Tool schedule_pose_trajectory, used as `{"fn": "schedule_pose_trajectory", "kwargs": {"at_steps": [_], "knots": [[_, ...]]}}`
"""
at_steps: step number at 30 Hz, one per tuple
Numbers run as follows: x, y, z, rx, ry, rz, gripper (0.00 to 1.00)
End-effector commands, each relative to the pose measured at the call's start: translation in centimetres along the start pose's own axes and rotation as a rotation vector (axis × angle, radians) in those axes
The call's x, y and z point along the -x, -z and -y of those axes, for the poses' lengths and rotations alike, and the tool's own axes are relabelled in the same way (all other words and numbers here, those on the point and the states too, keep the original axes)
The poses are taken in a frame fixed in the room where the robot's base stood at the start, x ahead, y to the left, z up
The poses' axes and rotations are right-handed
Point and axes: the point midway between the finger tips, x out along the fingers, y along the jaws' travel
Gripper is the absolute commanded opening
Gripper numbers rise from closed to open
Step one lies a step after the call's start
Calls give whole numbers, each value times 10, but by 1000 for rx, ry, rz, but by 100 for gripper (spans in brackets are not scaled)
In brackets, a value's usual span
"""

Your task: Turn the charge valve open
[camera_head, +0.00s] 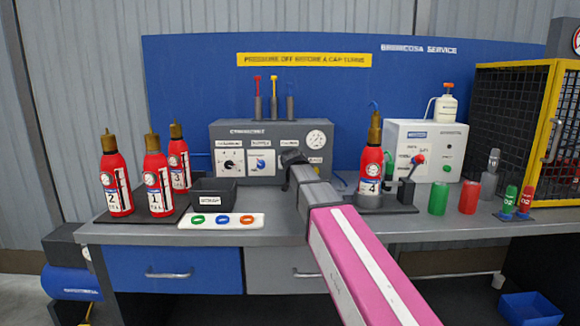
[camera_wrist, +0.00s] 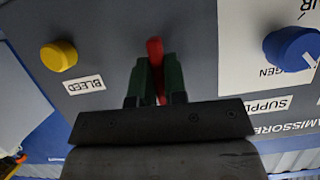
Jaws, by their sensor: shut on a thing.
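My gripper (camera_head: 292,157) is at the front of the grey panel box (camera_head: 228,138), right of its blue knob (camera_head: 260,163). In the wrist view, my gripper's dark green fingers (camera_wrist: 153,82) are shut on a slim red handle (camera_wrist: 155,50), which stands roughly upright between them. The handle's label is hidden, so I cannot read whether it says charge. A yellow knob (camera_wrist: 58,56) with a BLEED label is to its left. A blue knob (camera_wrist: 291,48) is to its right, with a partly cut-off SUPPLY label below. My gripper hides the handle in the head view.
A gauge (camera_head: 316,139) is on the panel's right. Extinguisher 4 (camera_head: 371,165) stands on a base right of my arm. Several red extinguishers (camera_head: 156,180) stand at the left, beside a black bin (camera_head: 213,191). A tray of coloured rings (camera_head: 222,225) lies in front.

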Motion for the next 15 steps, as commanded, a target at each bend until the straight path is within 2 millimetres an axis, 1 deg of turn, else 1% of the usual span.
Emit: {"fn": "schedule_pose_trajectory", "kwargs": {"at_steps": [6, 15], "knots": [[0, -1, 0, 49, -21, 2, 0], [0, -1, 0, 61, -25, 3, 0]]}}
